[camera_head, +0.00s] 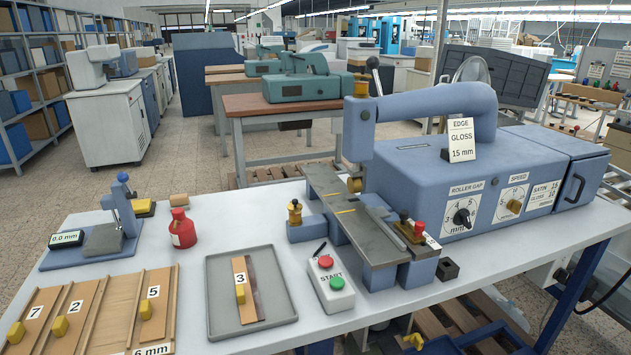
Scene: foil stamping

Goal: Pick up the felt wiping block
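A small tan block (179,200) lies on the white table behind the red bottle. It looks like the felt wiping block, but it is too small to be sure of its material. A small yellow-and-dark block (143,208) sits to its left, beside the blue gauge stand. A dark square block (447,269) with a hollow top stands at the right, by the machine. Neither of my grippers is in view.
The red bottle (182,229) stands just in front of the tan block. The gauge stand (72,256) is at the left. A grey tray (216,282) holds a strip marked 3. The start box (331,287) and blue machine (420,180) fill the right. Table around the tan block is mostly bare.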

